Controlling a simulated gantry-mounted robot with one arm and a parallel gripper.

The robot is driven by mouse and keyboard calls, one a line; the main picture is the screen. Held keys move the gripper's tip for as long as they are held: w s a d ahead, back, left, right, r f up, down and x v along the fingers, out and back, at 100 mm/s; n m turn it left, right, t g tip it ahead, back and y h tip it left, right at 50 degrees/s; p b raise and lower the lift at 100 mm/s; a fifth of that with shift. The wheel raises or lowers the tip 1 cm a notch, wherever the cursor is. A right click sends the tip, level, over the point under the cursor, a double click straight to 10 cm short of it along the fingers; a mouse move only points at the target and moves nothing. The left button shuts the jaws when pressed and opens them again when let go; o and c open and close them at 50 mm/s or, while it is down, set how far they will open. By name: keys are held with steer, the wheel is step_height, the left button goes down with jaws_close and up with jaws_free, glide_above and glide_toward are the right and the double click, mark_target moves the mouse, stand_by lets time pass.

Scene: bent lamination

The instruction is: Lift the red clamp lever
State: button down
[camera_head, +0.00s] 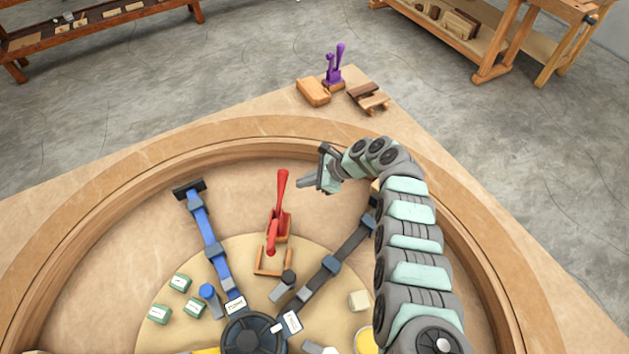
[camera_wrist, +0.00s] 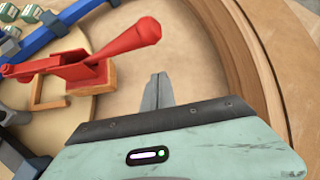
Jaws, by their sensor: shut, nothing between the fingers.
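The red clamp lever (camera_head: 281,189) stands up from its red clamp on a small wooden block, near the middle of the round table area. In the wrist view the lever (camera_wrist: 135,41) points toward the upper right, with a thick rounded end. My gripper (camera_head: 303,183) is to the right of the lever, apart from it, with its fingers pointing left. In the wrist view its fingers (camera_wrist: 157,90) are together and empty, with bare wood between them and the lever.
A blue bar clamp (camera_head: 208,235) lies to the left and a dark bar clamp (camera_head: 345,250) to the right. A curved wooden rim (camera_head: 240,136) runs behind. A purple clamp (camera_head: 335,68) and wood blocks (camera_head: 313,92) sit at the far corner. Green blocks (camera_head: 180,282) lie at lower left.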

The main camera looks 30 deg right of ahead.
mark_target(281, 193)
steer(key=shift+b+x, duration=0.35)
steer(key=shift+x, duration=0.6)
step_height(281, 193, up, 2)
steer(key=shift+s+a+p, duration=0.1)
steer(key=shift+a+p, duration=0.05)
steer(key=shift+p, duration=0.7)
steer(key=shift+w+a+r+p, duration=0.15)
steer(key=shift+a+r, duration=0.15)
steer(key=shift+r, duration=0.2)
steer(key=shift+w+a+r+p, duration=0.15)
steer(key=shift+a+r, duration=0.1)
steer(key=shift+r, duration=0.2)
steer(key=shift+s+r+p, duration=0.1)
steer(key=shift+r+p, duration=0.05)
steer(key=shift+p, duration=0.2)
steer(key=shift+r+p, duration=0.15)
steer(key=shift+p, duration=0.45)
